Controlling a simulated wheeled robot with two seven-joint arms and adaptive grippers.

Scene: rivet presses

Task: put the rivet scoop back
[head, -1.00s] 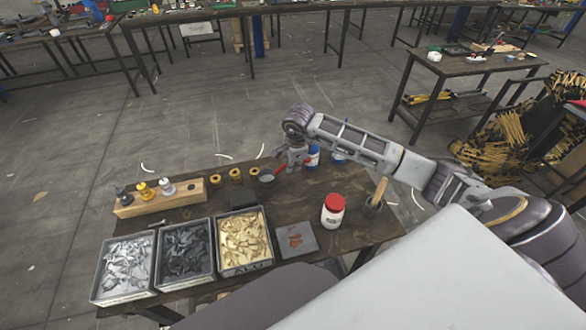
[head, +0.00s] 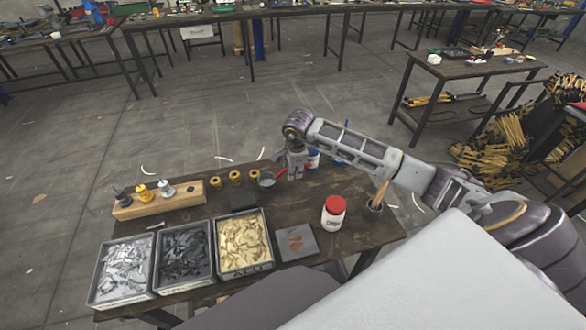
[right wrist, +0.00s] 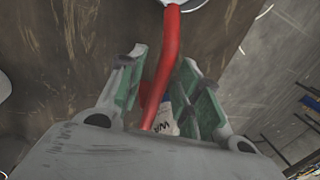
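The rivet scoop (head: 266,180) has a grey round bowl and a red handle. It is near the back edge of the dark table, and its handle points right toward my right gripper (head: 295,168). In the right wrist view the red handle (right wrist: 168,60) runs between the green-padded fingers of my right gripper (right wrist: 165,90). The fingers stand apart on either side of it and look open, with gaps visible. The bowl shows only partly at the top of that view. My left gripper is not in view.
Blue-and-white containers (head: 313,160) stand just behind my right gripper. A red-lidded white jar (head: 333,212) and a cup (head: 374,204) are to the right. Brass rings (head: 235,178), a wooden block (head: 160,199) and bins of parts (head: 245,270) lie left and front.

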